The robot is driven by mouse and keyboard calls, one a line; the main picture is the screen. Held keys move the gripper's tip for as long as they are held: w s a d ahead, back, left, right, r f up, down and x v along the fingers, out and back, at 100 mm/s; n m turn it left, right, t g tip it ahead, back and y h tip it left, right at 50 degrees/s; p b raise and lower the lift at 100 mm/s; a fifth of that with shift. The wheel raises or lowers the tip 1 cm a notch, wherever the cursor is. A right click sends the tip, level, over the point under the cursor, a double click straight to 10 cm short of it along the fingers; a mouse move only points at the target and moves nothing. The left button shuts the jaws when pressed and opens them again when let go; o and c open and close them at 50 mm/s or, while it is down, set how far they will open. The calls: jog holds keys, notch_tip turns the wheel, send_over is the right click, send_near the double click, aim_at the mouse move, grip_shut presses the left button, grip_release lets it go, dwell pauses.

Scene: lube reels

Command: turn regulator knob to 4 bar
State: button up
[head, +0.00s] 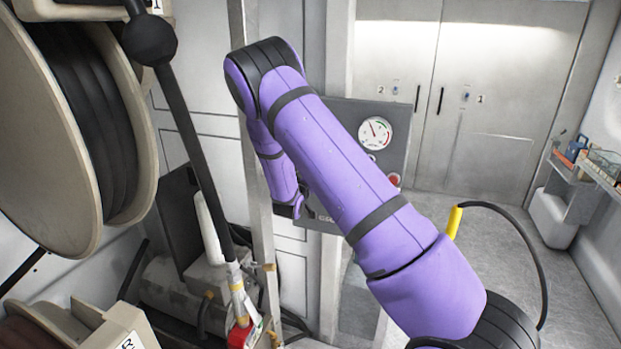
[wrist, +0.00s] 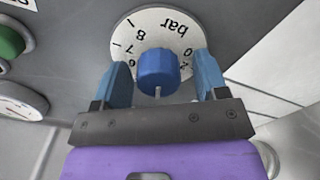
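The blue regulator knob (wrist: 157,68) sits on a round white dial (wrist: 150,22) marked "bar". The dial reads upside down in the wrist view. The knob's pale pointer faces down in the picture, and the scale there is hidden by my gripper. Larger numerals such as 7 and 8 show at the left, small ones at the right. My gripper (wrist: 161,66) is open, one blue finger on each side of the knob, with visible gaps. In the head view my arm hides the knob and fingers. A round pressure gauge (head: 375,133) on the grey panel (head: 399,113) shows its needle tilted up-left.
A red button (head: 393,180) is below the gauge. In the wrist view a green button (wrist: 10,42) and part of a gauge (wrist: 18,102) lie left of the dial. Floor (head: 500,260) is open at the right.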

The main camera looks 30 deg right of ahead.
jog(key=v, duration=1)
jog(key=shift+s+a, duration=0.3)
jog(key=s+a+r+y, duration=0.2)
jog(key=a+r+y, duration=0.2)
jog(key=r+y, duration=0.3)
jog(key=s+a+r+y, duration=0.2)
jog(key=a+r+y, duration=0.2)
jog(key=r, duration=0.5)
jog(key=s+a+r+n+g+y, duration=0.1)
jog(key=s+r, duration=0.3)
jog(key=s, duration=0.5)
jog(key=s+a+r+n+g+y, duration=0.2)
jog(key=s+r+y, duration=0.2)
jog(key=s, duration=0.6)
jog(key=shift+a+r, duration=0.3)
jog(key=shift+r, duration=0.55)
jog(key=s+g, duration=0.1)
jog(key=s, duration=0.4)
jog(key=s+d+g+h, duration=0.1)
jog(key=s, duration=0.9)
jog(key=shift+s+d+r+n+g+h, duration=0.3)
jog(key=shift+d+r+n+g+h, duration=0.05)
jog(key=shift+r+n+g+h, duration=0.05)
jog(key=shift+c, duration=0.3)
